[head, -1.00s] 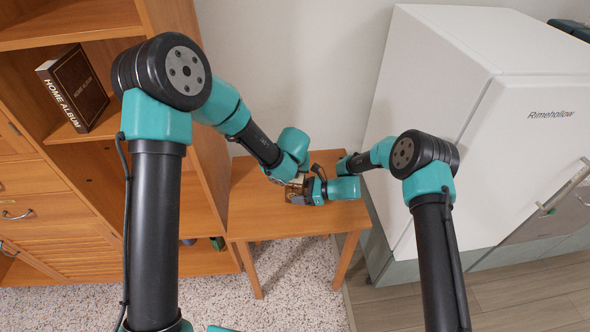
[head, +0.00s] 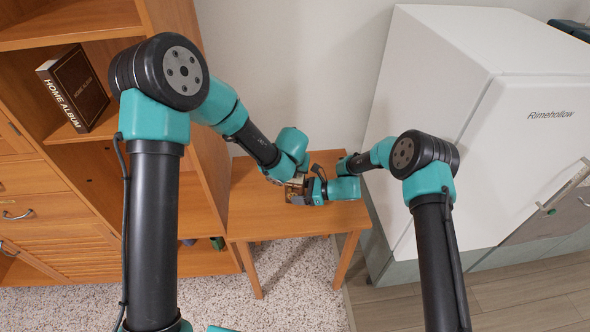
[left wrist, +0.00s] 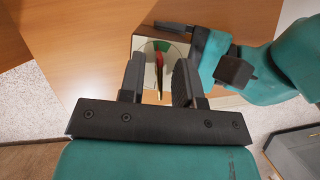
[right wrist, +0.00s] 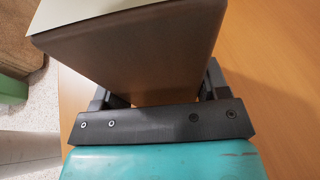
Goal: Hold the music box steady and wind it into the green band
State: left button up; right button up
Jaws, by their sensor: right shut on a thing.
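The music box (left wrist: 147,46) stands on the small wooden table. In the left wrist view its pale face has a round dial (left wrist: 176,48) with green and red parts. A narrow upright piece shows in front of the dial, too small to make out well. My left gripper (left wrist: 160,85) is open in front of this face, with a finger on either side of the narrow piece and gaps between. My right gripper (right wrist: 155,90) is shut on the music box, whose brown side fills the space between its fingers. In the head view the arms partly hide the box (head: 296,192).
The wooden table (head: 255,215) has bare room to the left and in front of the box. A wooden shelf unit (head: 215,130) with a home album (head: 75,90) stands at left. A white fridge (head: 440,90) stands close at right.

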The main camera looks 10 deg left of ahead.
pick_arm(q)
jog(key=shift+r, duration=0.1)
jog(key=v, duration=1.1)
jog(key=shift+s+r, duration=0.15)
jog(key=shift+r, duration=0.25)
jog(key=shift+o, duration=0.3)
jog(key=w+m+g, duration=0.1)
jog(key=m, duration=1)
jog(key=w+m+g, duration=0.2)
jog(key=m, duration=0.9)
jog(key=w+m+g, duration=0.1)
jog(key=m, duration=1.1)
jog(key=shift+w+r+g, duration=0.25)
jog(key=shift+w+g, duration=0.05)
jog(key=shift+f, duration=0.15)
